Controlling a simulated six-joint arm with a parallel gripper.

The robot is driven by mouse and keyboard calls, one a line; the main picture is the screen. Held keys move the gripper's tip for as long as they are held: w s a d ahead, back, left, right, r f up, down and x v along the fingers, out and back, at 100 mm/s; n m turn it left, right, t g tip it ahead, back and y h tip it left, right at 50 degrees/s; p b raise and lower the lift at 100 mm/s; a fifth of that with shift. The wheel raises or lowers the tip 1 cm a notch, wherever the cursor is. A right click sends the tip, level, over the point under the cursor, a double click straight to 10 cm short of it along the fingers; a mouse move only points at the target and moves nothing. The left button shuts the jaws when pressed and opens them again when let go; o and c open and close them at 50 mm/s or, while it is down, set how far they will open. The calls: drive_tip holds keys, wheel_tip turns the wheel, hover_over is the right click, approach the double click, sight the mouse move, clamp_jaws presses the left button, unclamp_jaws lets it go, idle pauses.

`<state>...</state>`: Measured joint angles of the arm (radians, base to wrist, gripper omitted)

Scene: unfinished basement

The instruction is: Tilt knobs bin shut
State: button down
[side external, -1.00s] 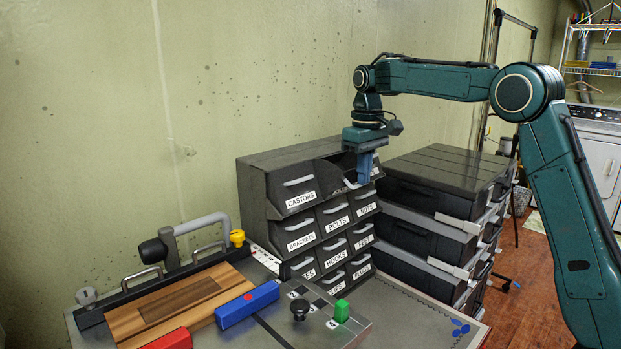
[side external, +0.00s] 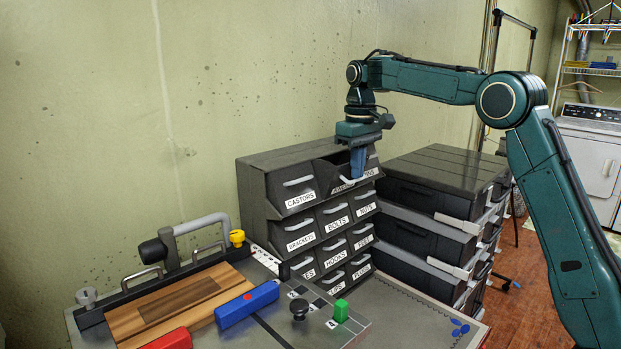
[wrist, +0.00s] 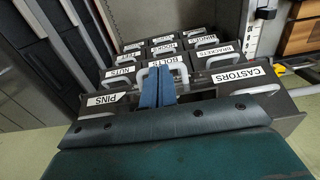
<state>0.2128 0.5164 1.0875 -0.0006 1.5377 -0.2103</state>
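The knobs bin (side external: 327,177) is the middle bin of the top row in the dark drawer cabinet (side external: 257,190), between the castors and pins bins. It juts forward, tilted out, and its label is partly hidden. Its pale handle (side external: 347,181) is beside my fingertips. My gripper (side external: 357,176) points down at the front of this bin, with its blue fingers close together. In the wrist view, my gripper (wrist: 158,85) looks shut, with no object seen between the fingers. I cannot tell whether it touches the bin.
The castors bin (side external: 290,184) is to the left, and rows of labelled bins lie below. Black stacked cases (side external: 430,195) stand close on the right. A bench in front holds a wooden board (side external: 165,307), a blue block (side external: 247,304) and a green block (side external: 341,311).

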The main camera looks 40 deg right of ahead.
drive_tip(key=shift+w+f, duration=0.2)
drive_tip(key=shift+w, duration=0.7)
drive_tip(key=shift+w+f, duration=0.2)
drive_tip(key=shift+w, duration=0.75)
drive_tip(key=shift+w+f, duration=0.2)
drive_tip(key=shift+w, duration=0.7)
drive_tip(key=shift+s+r, duration=0.1)
drive_tip(key=shift+s, duration=0.1)
drive_tip(key=shift+s+d+r, duration=0.1)
drive_tip(key=shift+s+r, duration=0.2)
drive_tip(key=shift+s, duration=0.3)
drive_tip(key=shift+s+a+r, duration=0.1)
drive_tip(key=shift+s+r, duration=0.25)
drive_tip(key=shift+s, duration=0.3)
drive_tip(key=shift+s+d+r, duration=0.1)
drive_tip(key=shift+s+r, duration=0.2)
drive_tip(key=shift+s, duration=0.3)
drive_tip(key=shift+s+r, duration=0.65)
drive_tip(key=shift+s, duration=0.3)
